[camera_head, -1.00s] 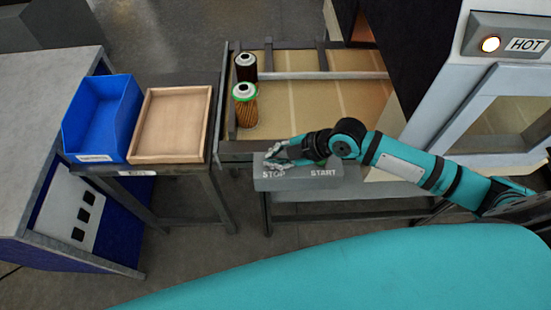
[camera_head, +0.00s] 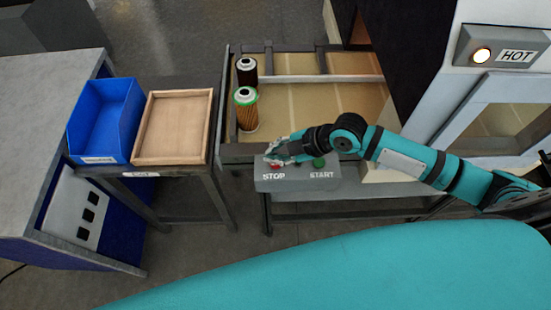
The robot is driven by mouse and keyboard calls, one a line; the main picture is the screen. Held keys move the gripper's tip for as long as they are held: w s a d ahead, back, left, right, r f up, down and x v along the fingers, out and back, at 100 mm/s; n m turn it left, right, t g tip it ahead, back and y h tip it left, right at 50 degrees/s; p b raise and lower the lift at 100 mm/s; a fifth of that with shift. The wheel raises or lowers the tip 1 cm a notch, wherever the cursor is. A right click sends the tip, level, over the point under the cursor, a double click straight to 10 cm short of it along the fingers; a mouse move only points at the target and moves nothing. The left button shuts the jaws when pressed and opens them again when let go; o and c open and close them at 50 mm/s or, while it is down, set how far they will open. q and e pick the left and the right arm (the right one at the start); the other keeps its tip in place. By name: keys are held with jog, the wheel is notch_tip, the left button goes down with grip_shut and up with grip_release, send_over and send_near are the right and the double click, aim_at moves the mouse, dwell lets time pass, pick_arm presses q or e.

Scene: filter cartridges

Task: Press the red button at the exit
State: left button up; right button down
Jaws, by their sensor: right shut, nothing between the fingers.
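The red button (camera_head: 275,166) sits on a grey control box (camera_head: 297,182) above the word STOP, at the front edge of the conveyor. Part of it is hidden by my right gripper. A green button (camera_head: 319,162) sits to its right above the word START. My right gripper (camera_head: 270,158) is shut and empty, its fingertips right at the red button; I cannot tell whether they touch it. My right arm reaches in from the right. My left gripper is not in view.
Two filter cartridges, one dark (camera_head: 246,70) and one orange with a green rim (camera_head: 246,109), stand on the conveyor (camera_head: 300,103). A blue bin (camera_head: 104,120) and a wooden tray (camera_head: 174,127) stand to the left.

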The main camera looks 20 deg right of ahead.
notch_tip(320, 180, up, 4)
jog(key=shift+f+p, duration=0.25)
jog(key=shift+p, duration=0.9)
jog(key=shift+f, duration=0.1)
